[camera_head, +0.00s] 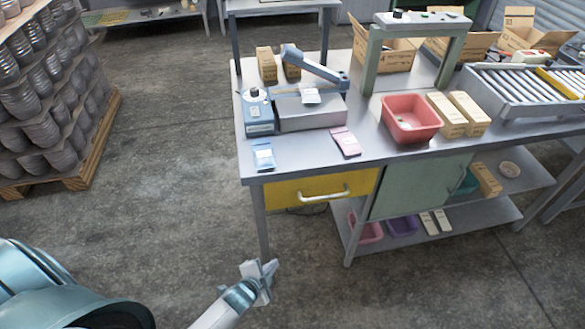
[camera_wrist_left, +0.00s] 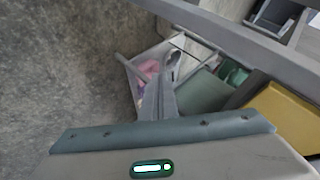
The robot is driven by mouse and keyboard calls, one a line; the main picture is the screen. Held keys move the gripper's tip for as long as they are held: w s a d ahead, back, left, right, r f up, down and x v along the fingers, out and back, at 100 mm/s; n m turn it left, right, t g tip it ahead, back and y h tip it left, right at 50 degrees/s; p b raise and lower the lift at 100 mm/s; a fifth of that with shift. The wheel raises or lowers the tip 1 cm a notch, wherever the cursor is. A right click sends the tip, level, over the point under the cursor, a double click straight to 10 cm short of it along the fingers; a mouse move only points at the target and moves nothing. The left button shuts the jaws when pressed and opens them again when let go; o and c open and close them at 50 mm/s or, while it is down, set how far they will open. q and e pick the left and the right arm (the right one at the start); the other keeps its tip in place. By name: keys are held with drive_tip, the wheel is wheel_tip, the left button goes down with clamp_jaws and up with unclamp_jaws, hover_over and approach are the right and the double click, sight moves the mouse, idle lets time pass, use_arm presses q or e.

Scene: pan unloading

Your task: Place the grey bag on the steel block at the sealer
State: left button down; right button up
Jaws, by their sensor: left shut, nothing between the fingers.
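A small pale grey bag (camera_head: 310,96) lies on top of the steel block (camera_head: 312,112), near the block's upper edge. The block stands on the workbench beside the sealer's blue control box (camera_head: 258,112). The sealer's blue arm (camera_head: 318,68) is raised and slants over the block, behind the bag. My left gripper (camera_head: 265,268) is shut and empty, low in front of the bench and well apart from the bag. Its closed fingers show in the left wrist view (camera_wrist_left: 167,92). The bag is not seen in that view. My right gripper is not in view.
A blue bag (camera_head: 263,156) and a pink bag (camera_head: 345,141) lie near the bench's front edge. A red bin (camera_head: 411,120), brown cartons (camera_head: 469,112) and a roller conveyor (camera_head: 520,84) are to the right. The yellow drawer (camera_head: 300,191) is below.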

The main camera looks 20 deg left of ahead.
use_arm(q)
drive_tip(key=s+f+n+g, duration=0.4)
drive_tip(key=s+f+g, duration=0.1)
drive_tip(key=s+f, duration=1.3)
drive_tip(key=s+f+n+g, duration=0.2)
drive_tip(key=s+f, duration=0.2)
drive_tip(key=s, duration=0.7)
drive_tip(key=s+f+n+g+b, duration=0.1)
drive_tip(key=s+f, duration=0.4)
drive_tip(key=s, duration=0.7)
drive_tip(key=shift+s+f+n+g, duration=0.3)
drive_tip(key=shift+n+g, duration=0.4)
drive_tip(key=shift+n, duration=0.3)
drive_tip(key=shift+s, duration=0.1)
